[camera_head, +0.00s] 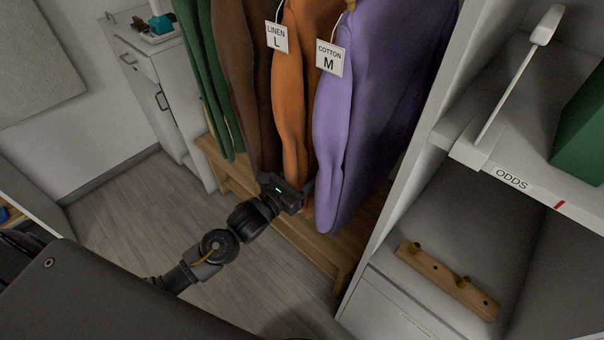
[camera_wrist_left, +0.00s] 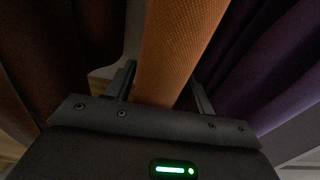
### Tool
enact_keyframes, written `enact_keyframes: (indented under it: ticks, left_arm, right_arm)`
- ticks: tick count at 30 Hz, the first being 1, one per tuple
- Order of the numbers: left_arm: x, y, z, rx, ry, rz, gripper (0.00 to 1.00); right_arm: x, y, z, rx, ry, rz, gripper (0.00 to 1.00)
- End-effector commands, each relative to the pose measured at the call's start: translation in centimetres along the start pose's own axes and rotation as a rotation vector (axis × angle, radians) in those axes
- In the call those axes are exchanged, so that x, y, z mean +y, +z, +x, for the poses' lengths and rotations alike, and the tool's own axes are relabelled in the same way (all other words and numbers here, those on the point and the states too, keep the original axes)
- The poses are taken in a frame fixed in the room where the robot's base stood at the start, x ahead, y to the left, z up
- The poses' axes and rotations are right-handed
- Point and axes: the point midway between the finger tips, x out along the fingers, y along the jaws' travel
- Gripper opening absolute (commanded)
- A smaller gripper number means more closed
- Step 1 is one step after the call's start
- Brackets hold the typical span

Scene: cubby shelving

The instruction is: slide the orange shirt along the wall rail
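The orange shirt (camera_head: 290,85) hangs between a brown garment (camera_head: 243,80) and a purple one (camera_head: 365,90); its tag (camera_head: 277,37) reads LINEN L. My left gripper (camera_head: 303,193) is at the low end of the orange sleeve. In the left wrist view the orange cloth (camera_wrist_left: 175,50) runs between the two fingers (camera_wrist_left: 163,88), which stand apart on either side of it. I see no clear squeeze on the cloth. The wall rail is out of view above. My right gripper is not in view.
The purple garment carries a COTTON M tag (camera_head: 330,58). Green garments (camera_head: 212,85) hang at the left. A wooden bench (camera_head: 318,251) is below. White shelving (camera_head: 412,165) stands close on the right, with a peg board (camera_head: 447,280) in a cubby. Floor at the left is clear.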

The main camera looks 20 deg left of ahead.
Motion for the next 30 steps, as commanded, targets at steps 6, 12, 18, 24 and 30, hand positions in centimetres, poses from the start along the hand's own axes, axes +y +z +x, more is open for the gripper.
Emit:
enact_keyframes:
  ticks: [6, 12, 18, 24, 30]
  left_arm:
    - [0.1, 0.0, 0.0, -0.001, 0.001, -0.001, 0.70]
    - [0.1, 0.1, 0.0, -0.001, 0.002, -0.002, 0.70]
    - [0.0, -0.2, -1.6, 0.001, 0.000, -0.001, 0.70]
    - [0.0, -0.2, -5.9, 0.002, -0.001, -0.002, 0.70]
    - [0.0, -0.2, -9.3, 0.002, 0.000, -0.002, 0.70]
  right_arm:
    - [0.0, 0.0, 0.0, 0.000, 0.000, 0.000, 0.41]
    - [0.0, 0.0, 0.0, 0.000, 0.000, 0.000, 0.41]
    - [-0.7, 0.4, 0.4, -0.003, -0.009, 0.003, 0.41]
    - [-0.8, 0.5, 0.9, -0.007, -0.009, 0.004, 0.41]
    - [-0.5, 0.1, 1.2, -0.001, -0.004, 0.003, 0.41]
